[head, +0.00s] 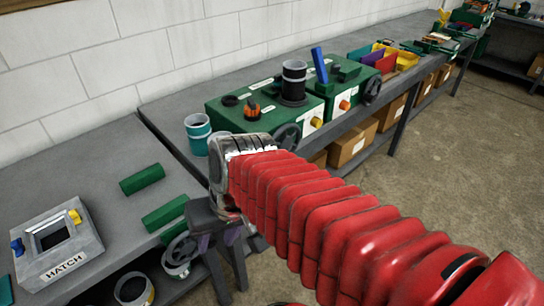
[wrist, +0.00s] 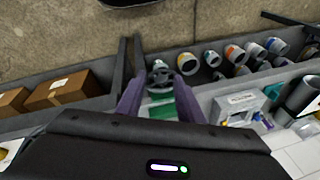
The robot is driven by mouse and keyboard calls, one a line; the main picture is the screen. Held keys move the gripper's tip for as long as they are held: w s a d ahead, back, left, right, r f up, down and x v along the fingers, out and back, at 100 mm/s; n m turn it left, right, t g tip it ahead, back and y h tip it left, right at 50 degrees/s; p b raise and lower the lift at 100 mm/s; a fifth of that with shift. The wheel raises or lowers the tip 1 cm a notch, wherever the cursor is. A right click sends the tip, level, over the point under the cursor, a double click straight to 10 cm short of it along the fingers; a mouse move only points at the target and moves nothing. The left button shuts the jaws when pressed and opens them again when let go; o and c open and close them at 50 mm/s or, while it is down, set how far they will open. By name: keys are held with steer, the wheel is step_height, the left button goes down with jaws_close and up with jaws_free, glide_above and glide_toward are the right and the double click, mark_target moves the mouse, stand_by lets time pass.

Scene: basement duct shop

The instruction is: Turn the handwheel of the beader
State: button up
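A grey handwheel (head: 180,250) shows at the front edge of the left bench, beside a green block (head: 168,212). In the wrist view the handwheel (wrist: 160,76) appears between the tips of my two purple fingers, with green (wrist: 160,106) behind it. My gripper (head: 218,240) is open, fingers apart, to the right of this wheel in the head view. I cannot tell whether a finger touches it. Two green machines stand on the right bench, with dark handwheels (head: 288,137) and (head: 372,89) on their sides. No label legibly names the beader.
A grey hatch box (head: 60,245) and a green bar (head: 142,179) lie on the left bench. A teal-banded can (head: 198,132) stands near my wrist. Banded cans (wrist: 187,63) sit on a lower shelf. Cardboard boxes (head: 352,142) fill the shelf under the right bench. The floor (head: 450,140) is clear.

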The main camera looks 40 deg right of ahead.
mark_target(287, 146)
steer(key=w+d+f+m+t+y, duration=0.2)
steer(key=w+d+m+t+y, duration=0.2)
steer(key=d+m, duration=0.45)
steer(key=w+d+f+m+t+y, duration=0.3)
steer(key=w+d+m+t+y, duration=0.15)
steer(key=m, duration=0.65)
steer(key=s+d+f+m+t+h, duration=0.1)
steer(key=s+d+m+t+h, duration=0.1)
steer(key=d+m+h, duration=0.3)
steer(key=s+d+f+m+t+h, duration=0.1)
steer(key=d+m+t+h, duration=0.3)
steer(key=d, duration=1)
steer(key=shift+s+f+m+h, duration=0.4)
steer(key=shift+s+m, duration=0.15)
steer(key=shift+m, duration=0.6)
steer(key=shift+w+a, duration=0.1)
steer(key=shift+w+a, duration=0.15)
steer(key=shift+w, duration=6.7)
